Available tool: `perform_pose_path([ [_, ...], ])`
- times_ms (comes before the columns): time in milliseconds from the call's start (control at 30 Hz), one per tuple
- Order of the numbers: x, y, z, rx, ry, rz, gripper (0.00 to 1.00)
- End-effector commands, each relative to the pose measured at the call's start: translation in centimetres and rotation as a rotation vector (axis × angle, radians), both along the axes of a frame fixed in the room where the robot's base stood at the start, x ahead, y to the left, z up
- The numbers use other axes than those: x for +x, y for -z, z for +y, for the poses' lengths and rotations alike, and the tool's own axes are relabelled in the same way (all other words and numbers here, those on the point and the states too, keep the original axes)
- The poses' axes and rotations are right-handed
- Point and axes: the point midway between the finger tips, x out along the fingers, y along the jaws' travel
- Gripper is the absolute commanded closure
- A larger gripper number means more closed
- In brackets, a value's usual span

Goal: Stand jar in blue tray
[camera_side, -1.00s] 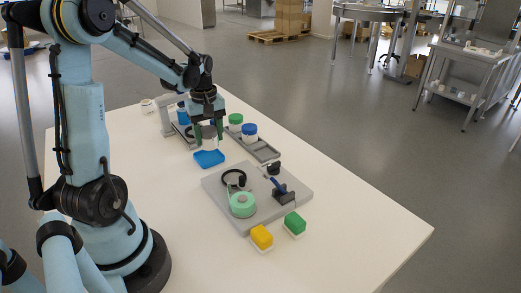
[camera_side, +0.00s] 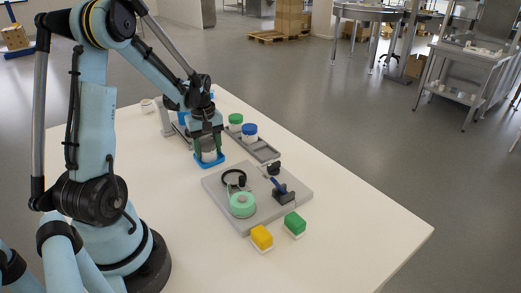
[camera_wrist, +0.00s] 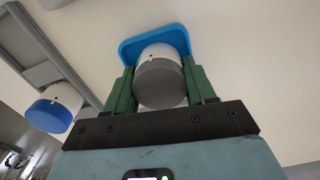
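The jar (camera_side: 209,156) is white with a grey lid and stands upright at the blue tray (camera_side: 221,163). In the wrist view the jar (camera_wrist: 160,54) sits between my green fingers, with the blue tray (camera_wrist: 130,49) around its far end. My gripper (camera_side: 208,146) is around the jar from above, and both fingers appear to press on its sides. The jar's base is at the tray, but I cannot tell whether it touches the tray floor.
A grey rack (camera_side: 264,151) holds a green-lidded jar (camera_side: 236,122) and a blue-lidded jar (camera_side: 249,132). A grey board (camera_side: 225,198) with a mint-green round piece (camera_side: 242,205) lies in front. Yellow (camera_side: 262,237) and green (camera_side: 295,223) blocks stand near it. The table's right side is clear.

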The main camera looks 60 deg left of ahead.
Motion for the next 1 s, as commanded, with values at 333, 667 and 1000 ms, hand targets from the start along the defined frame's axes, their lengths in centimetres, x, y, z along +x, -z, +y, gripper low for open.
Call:
perform_pose_path([
  [333,0.0,0.0,0.0,0.000,0.000,0.000,0.20],
  [667,0.0,-1.2,0.0,0.000,-0.001,0.001,0.20],
  [1000,0.0,-6.8,-0.1,0.000,-0.001,0.001,0.20],
])
